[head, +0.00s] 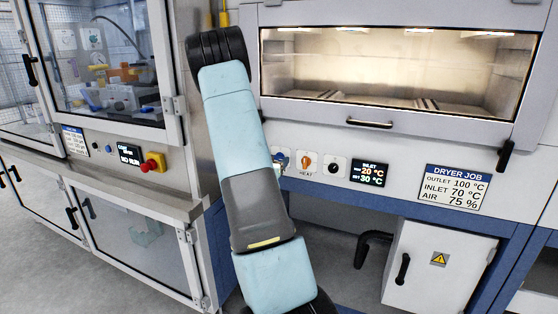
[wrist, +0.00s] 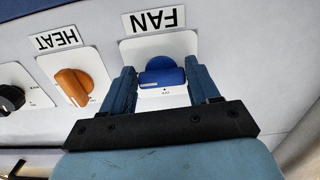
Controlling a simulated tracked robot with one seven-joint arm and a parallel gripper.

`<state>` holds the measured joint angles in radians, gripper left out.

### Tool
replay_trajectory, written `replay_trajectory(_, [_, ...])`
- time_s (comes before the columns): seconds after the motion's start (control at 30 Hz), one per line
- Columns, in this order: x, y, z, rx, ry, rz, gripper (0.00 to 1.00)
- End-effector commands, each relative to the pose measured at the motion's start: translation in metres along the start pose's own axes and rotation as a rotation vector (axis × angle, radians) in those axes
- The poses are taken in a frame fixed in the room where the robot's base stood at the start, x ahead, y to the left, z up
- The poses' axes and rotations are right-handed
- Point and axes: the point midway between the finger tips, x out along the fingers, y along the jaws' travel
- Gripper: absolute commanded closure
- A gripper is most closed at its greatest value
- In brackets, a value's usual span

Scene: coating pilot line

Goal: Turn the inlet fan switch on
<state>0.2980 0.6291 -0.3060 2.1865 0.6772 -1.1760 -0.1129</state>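The fan switch (wrist: 162,76) is a blue rotary knob on a white plate under an upside-down FAN label (wrist: 158,19) in the wrist view. Its grip bar lies roughly across the picture. My gripper (wrist: 160,66) is open, with one blue finger on each side of the knob. Gaps show between the fingers and the knob's sides. In the head view my arm hides most of this spot, and only a small blue and white patch shows beside the arm.
The orange HEAT knob (wrist: 73,86) sits close beside the fan switch, with a black knob (wrist: 11,98) beyond it. The inlet display (head: 368,174) reads 20 °C and 30 °C. A dryer job sign (head: 454,188) hangs to its right. A red emergency button (head: 153,162) is at left.

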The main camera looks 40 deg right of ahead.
Motion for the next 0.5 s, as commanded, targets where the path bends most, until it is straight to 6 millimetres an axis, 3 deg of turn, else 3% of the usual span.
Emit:
replay_trajectory(0.23, [0.0013, -0.0008, -0.0033, 0.000, 0.007, 0.000, 0.15])
replay_trajectory(0.5, [0.0002, -0.0011, -0.0045, 0.000, 0.010, -0.001, 0.15])
